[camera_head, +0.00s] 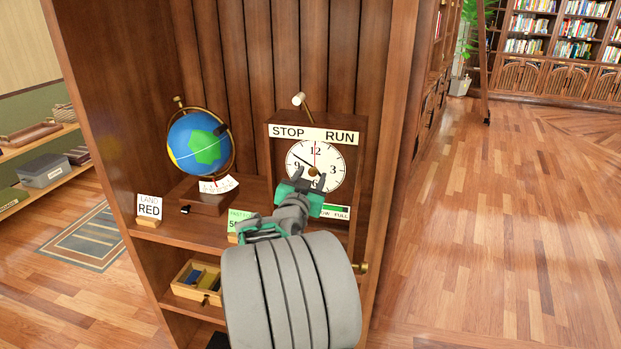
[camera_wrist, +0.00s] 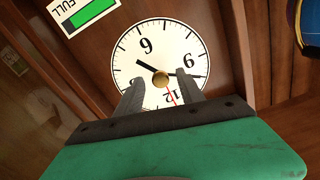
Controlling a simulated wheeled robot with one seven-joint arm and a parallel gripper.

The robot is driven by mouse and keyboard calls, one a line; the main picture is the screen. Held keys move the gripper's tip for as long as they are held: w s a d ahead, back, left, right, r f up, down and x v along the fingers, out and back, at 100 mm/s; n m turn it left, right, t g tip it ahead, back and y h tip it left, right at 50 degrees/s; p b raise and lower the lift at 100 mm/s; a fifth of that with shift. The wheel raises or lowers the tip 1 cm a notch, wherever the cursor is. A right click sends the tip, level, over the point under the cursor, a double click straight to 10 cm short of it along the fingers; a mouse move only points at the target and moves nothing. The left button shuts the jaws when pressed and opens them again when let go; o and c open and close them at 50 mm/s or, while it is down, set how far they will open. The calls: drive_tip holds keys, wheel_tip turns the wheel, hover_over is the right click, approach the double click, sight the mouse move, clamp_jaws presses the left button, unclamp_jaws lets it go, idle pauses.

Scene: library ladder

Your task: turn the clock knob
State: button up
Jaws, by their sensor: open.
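The clock (camera_head: 362,150) is a wooden box with a white dial (camera_head: 328,157), standing on the shelf. A small round brass knob (camera_wrist: 160,80) sits at the dial's centre; in the head view (camera_head: 313,171) it shows just above my gripper's fingers. My gripper (camera_head: 311,181) is open in front of the dial. In the wrist view its two dark fingertips (camera_wrist: 160,88) lie on either side of the knob, with gaps between. I cannot tell how far the tips are from the dial. My gripper hides the dial's lower part.
A white-tipped lever (camera_head: 299,100) stands above the STOP/RUN label (camera_head: 314,134). A globe (camera_head: 196,143) stands left of the clock, with a LAND RED card (camera_head: 149,207) nearby. A wooden tray (camera_head: 196,282) is below. The cabinet's side panel (camera_head: 392,130) rises close right.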

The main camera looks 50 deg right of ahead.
drive_tip(key=b+v, duration=0.1)
drive_tip(key=v, duration=0.6)
drive_tip(key=shift+s+a+b, duration=0.25)
drive_tip(key=shift+a+b, duration=0.1)
drive_tip(key=shift+w+a, duration=0.1)
